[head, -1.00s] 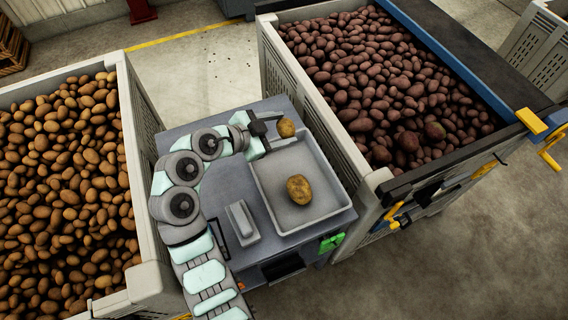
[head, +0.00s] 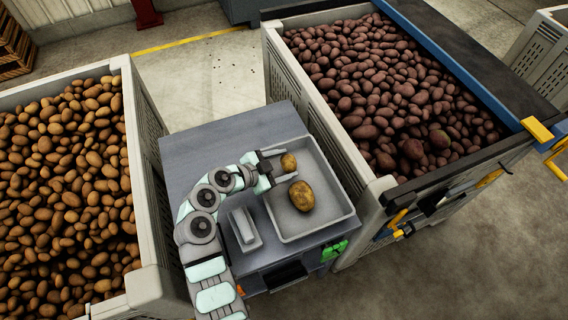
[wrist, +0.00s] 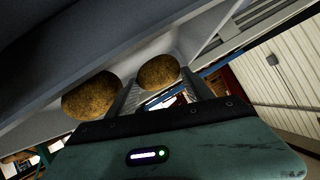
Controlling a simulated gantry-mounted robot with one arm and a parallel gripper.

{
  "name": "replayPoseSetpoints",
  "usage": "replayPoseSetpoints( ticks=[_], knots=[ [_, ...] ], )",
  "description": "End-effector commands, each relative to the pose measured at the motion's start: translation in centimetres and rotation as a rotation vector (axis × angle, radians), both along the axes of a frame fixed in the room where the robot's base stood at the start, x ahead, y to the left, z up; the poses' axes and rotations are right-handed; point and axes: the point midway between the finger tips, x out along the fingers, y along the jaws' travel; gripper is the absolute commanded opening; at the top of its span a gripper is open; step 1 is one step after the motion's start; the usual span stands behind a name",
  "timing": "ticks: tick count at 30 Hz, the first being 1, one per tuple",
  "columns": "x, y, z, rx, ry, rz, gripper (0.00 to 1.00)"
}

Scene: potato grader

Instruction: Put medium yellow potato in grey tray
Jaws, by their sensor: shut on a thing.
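My gripper (head: 283,164) is shut on a small yellow-brown potato (head: 289,162). This potato is over the far part of the grey tray (head: 332,208); I cannot tell if it touches the tray floor. In the wrist view it shows between my two fingers (wrist: 158,72). A larger yellow-brown potato (head: 302,196) lies in the tray, nearer the front and just beside my nearer finger. It also shows in the wrist view, left of the fingers (wrist: 90,97).
The tray sits on a grey bench (head: 200,150) beside a small grey block (head: 243,228). A crate of yellow-brown potatoes (head: 65,190) stands left, and a crate of dark red potatoes (head: 390,85) stands right. Both have high walls close to the bench.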

Motion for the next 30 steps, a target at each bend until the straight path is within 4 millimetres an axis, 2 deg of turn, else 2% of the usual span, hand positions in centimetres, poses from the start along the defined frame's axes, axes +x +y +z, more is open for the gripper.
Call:
replayPoseSetpoints(
  ticks=[26,27,30],
  knots=[
    [0.0,0.0,-1.2,0.0,0.002,0.0,0.17],
    [0.0,0.0,-1.2,0.0,0.002,0.0,0.6],
    [0.0,0.0,-1.2,0.0,0.002,0.0,0.69]
  ],
)
